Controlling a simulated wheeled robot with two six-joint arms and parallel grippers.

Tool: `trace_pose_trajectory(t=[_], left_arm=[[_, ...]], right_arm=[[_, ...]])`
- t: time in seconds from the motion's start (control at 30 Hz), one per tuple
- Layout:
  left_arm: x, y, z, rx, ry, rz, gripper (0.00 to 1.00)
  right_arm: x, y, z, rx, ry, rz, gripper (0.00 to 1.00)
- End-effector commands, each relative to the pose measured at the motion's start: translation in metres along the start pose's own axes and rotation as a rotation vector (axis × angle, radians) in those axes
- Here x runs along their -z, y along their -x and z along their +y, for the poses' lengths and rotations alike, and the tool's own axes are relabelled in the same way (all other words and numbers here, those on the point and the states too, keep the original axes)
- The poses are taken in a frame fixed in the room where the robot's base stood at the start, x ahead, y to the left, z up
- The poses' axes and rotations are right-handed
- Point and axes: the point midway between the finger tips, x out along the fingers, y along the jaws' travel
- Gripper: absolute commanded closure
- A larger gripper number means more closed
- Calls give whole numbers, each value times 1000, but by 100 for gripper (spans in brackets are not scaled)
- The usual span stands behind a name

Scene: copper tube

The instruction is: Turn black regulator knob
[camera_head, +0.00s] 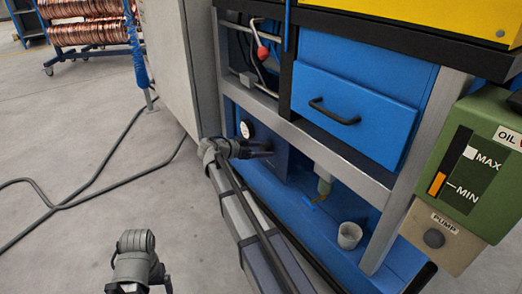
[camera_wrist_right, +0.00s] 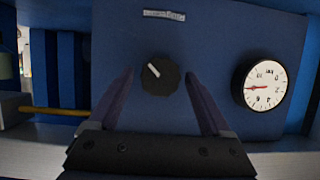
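The black regulator knob (camera_wrist_right: 160,74) has a white pointer mark and sits on a blue panel in the right wrist view. Its pointer aims to the upper left in that picture. My right gripper (camera_head: 268,151) is in front of this panel in the head view and hides the knob there. In the right wrist view its two fingers are spread, one on each side of the knob, with nothing seen between them but the knob. I cannot tell whether they touch it. Part of my left arm shows at the bottom left of the head view; its gripper fingers are not visible.
A round white gauge (camera_wrist_right: 264,86) sits beside the knob; it also shows in the head view (camera_head: 246,129). A blue drawer (camera_head: 355,105) and grey frame bars are above my right gripper. A white cup (camera_head: 349,235) stands on the blue shelf. A green oil box (camera_head: 475,165) is at right.

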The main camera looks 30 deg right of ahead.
Motion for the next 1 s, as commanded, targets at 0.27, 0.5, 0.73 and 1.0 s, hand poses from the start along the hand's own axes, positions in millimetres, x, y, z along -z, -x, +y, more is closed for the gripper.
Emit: trace_pose_trajectory(t=[0.27, 0.5, 0.73, 1.0], left_arm=[[0, 0, 0, 0, 0, 0, 11], [0, 0, 0, 0, 0, 0, 11], [0, 0, 0, 0, 0, 0, 11], [0, 0, 0, 0, 0, 0, 11]], right_arm=[[0, 0, 0, 0, 0, 0, 50], [0, 0, 0, 0, 0, 0, 77], [0, 0, 0, -1, 0, 0, 96], [0, 0, -2, -27, 63, -1, 96]])
